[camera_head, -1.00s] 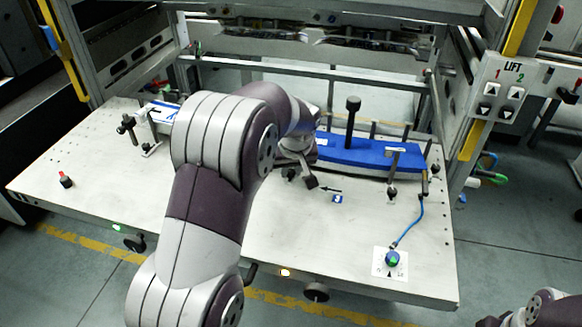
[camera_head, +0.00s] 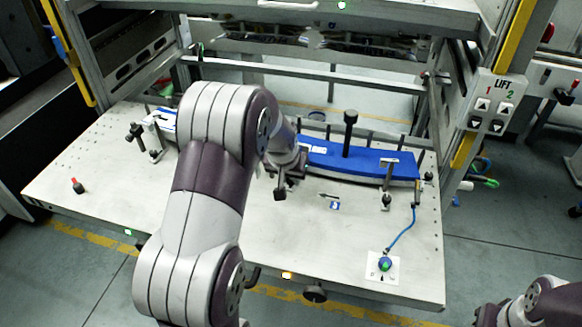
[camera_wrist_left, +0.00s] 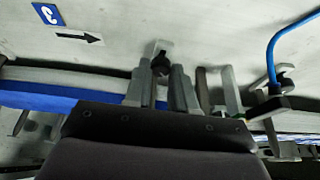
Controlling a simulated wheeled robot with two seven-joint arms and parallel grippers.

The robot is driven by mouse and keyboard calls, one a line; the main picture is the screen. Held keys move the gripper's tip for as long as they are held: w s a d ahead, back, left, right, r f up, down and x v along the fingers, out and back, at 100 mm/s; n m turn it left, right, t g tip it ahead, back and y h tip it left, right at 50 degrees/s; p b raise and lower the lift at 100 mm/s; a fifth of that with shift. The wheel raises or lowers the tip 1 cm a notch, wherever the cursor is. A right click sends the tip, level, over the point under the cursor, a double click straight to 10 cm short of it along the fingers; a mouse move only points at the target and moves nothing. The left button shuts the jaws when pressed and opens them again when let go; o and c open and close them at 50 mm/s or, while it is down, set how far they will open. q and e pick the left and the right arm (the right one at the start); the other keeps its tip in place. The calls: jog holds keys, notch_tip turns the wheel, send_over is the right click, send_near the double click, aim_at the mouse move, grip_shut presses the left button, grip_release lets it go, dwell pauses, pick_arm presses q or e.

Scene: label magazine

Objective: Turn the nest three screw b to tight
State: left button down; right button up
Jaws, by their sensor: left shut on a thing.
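The nest three label, a blue plate with a white 3 (camera_head: 335,205), lies on the table with a black arrow (camera_head: 328,195) beside it. Both also show in the left wrist view, the label (camera_wrist_left: 47,14) at top left. The blue nest (camera_head: 327,154) lies behind them. My left gripper (camera_head: 282,188) is at its left front end. In the left wrist view its fingers (camera_wrist_left: 161,88) are shut on a dark round screw knob (camera_wrist_left: 161,65) on a small bracket. The knob is partly hidden by the fingers; its letter does not show.
A second screw on a post (camera_head: 387,199) stands at the nest's right front. A tall black-topped post (camera_head: 349,133) rises from the nest. A blue cable (camera_head: 402,234) runs to a green button (camera_head: 384,265). The front table surface is mostly clear.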

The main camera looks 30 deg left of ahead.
pick_arm(q)
jog(key=shift+a+f+m+b, duration=0.1)
jog(key=shift+m+b, duration=0.25)
jog(key=shift+m, duration=0.15)
jog(key=shift+m+h+b, duration=0.4)
jog(key=shift+m, duration=0.1)
jog(key=c, duration=0.9)
grip_release()
jog(key=shift+c, duration=0.2)
